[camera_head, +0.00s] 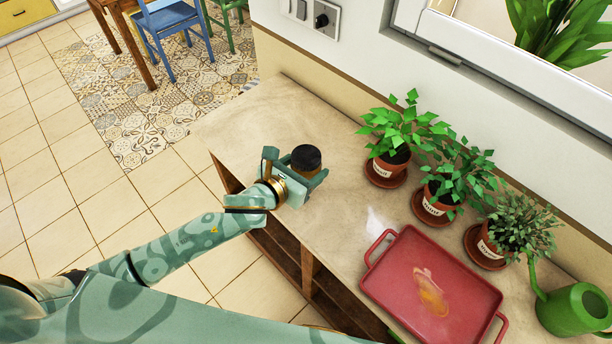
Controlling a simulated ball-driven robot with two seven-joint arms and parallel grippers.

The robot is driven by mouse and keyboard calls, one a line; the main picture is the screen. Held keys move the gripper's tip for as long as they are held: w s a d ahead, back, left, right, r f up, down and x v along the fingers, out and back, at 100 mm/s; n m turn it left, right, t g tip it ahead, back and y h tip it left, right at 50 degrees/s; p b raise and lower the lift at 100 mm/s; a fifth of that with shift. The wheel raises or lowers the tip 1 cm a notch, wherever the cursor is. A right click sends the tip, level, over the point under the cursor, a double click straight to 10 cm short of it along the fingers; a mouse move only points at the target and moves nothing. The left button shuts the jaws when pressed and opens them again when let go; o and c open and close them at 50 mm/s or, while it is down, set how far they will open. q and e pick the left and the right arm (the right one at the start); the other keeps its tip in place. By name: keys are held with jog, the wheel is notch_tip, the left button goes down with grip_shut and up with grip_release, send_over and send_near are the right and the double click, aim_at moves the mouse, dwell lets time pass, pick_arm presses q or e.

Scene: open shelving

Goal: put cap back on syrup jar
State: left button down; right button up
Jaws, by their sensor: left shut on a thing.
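A small round thing with a black top, which looks like the syrup jar's black cap (306,157), shows near the left part of the counter. My left gripper (297,174) is closed around the dark thing just below this black top. The syrup jar's body is mostly hidden by the fingers, and I cannot tell how the cap sits on it. No other jar or loose cap shows on the counter. My right gripper is not in view.
The stone-topped counter (255,112) has free room around the gripper. A red tray (395,268) with an orange-brown patch lies at the right. Three potted herbs (436,200) stand along the wall. A green watering can (576,309) is at the far right.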

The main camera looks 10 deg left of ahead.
pick_arm(q)
jog(key=shift+w, duration=0.1)
jog(key=f, duration=0.1)
jog(key=f+b, duration=0.1)
jog(key=f, duration=0.1)
jog(key=shift+w+f+b, duration=0.25)
jog(key=shift+f+b, duration=0.15)
jog(key=shift+r, duration=0.1)
jog(key=shift+c, duration=1.5)
grip_release()
jog(key=shift+f, duration=0.2)
